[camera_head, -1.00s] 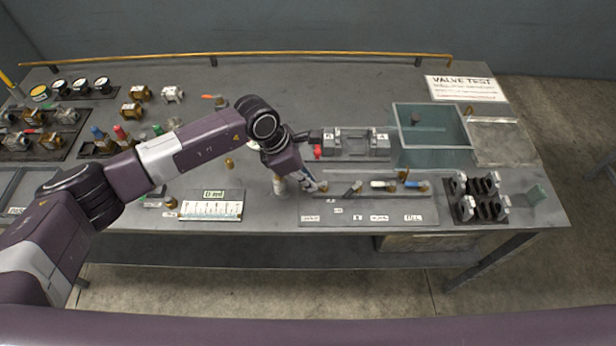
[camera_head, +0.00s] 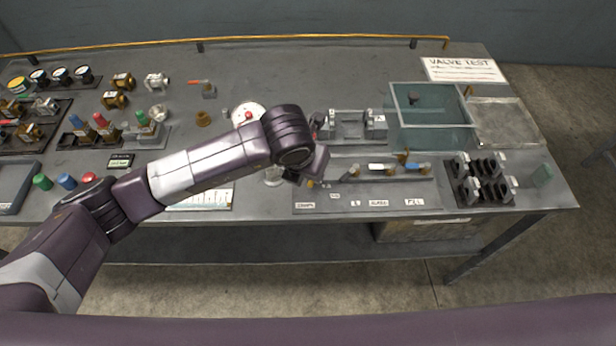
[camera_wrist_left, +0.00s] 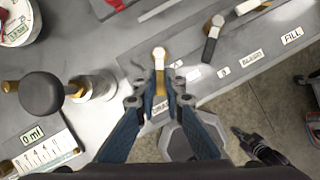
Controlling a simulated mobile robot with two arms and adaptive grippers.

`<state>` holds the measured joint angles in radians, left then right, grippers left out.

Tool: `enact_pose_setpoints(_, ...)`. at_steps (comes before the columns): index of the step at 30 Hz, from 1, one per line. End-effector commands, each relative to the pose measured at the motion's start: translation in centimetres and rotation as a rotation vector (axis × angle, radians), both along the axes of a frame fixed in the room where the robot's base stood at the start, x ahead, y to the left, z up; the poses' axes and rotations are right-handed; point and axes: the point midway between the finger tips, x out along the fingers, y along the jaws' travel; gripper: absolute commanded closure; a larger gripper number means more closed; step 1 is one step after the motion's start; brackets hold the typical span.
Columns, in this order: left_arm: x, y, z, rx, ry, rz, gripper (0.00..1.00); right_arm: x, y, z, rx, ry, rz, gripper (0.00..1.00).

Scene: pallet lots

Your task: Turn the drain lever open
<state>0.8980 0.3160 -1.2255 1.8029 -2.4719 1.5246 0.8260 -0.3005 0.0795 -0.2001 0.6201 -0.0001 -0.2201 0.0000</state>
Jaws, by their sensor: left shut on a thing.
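My left gripper (camera_wrist_left: 160,99) is shut on the drain lever (camera_wrist_left: 159,64), a brass-coloured handle with a pale rounded end, in the left wrist view. The lever points up in that picture, away from the front edge of the bench. Its label, DRAIN (camera_head: 305,206), shows in the head view and is partly covered by the fingers in the wrist view. In the head view my left wrist hides the fingertips and most of the lever.
A dark-handled lever (camera_wrist_left: 211,45) stands beside the drain lever. The BLEED (camera_head: 378,203) and FILL (camera_head: 414,202) labels lie farther right. A black round knob (camera_wrist_left: 41,94) stands close to the left of my fingers. A clear tank (camera_head: 432,139) stands behind on the right.

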Motion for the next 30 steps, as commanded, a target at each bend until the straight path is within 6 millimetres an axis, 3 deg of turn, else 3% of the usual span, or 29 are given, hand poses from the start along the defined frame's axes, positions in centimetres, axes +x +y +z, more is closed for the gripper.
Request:
enact_pose_setpoints(3,-0.1,-0.7,-0.4,-0.004,-0.004,0.101,1.00,0.0,0.0,-1.9,0.000,0.000,0.000,1.00)
enact_pose_setpoints(12,-0.3,-1.5,-0.2,-0.003,-0.003,0.324,1.00,0.0,-0.1,-4.3,-0.001,0.000,0.000,1.00)
enact_pose_setpoints(30,-0.3,-2.0,0.1,-0.003,-0.001,0.470,1.00,0.0,-0.1,-5.6,-0.001,0.000,0.000,1.00)
